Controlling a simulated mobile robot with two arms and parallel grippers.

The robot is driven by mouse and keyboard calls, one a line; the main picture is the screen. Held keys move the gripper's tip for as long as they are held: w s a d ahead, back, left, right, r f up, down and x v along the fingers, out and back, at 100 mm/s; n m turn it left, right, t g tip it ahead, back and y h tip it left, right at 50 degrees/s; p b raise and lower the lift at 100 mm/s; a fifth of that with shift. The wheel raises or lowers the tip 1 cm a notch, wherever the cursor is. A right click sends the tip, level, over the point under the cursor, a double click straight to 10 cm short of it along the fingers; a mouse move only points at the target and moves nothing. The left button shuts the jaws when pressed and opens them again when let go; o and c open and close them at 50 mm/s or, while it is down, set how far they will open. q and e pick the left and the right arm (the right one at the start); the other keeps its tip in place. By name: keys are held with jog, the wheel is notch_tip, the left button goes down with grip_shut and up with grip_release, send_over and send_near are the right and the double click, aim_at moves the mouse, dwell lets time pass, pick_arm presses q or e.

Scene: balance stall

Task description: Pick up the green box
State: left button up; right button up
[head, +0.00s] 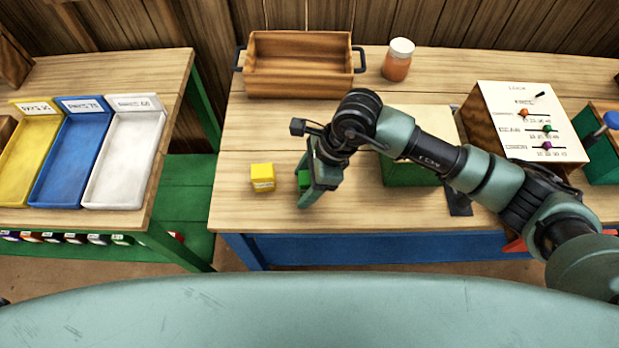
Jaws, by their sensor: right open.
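The small green box (304,178) sits on the wooden table, partly hidden by my right gripper. My right gripper (306,196) is open and reaches down over the table, with its fingers at the green box. I cannot tell from this view whether a finger touches it. A small yellow box (262,177) with a pale label stands on the table just left of my right gripper. My left gripper is not in view.
A wooden crate (299,85) with dark handles and a jar (398,60) stand at the back. Yellow, blue and white trays (125,160) fill the left table.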

jog(key=shift+f, duration=0.1)
grip_shut()
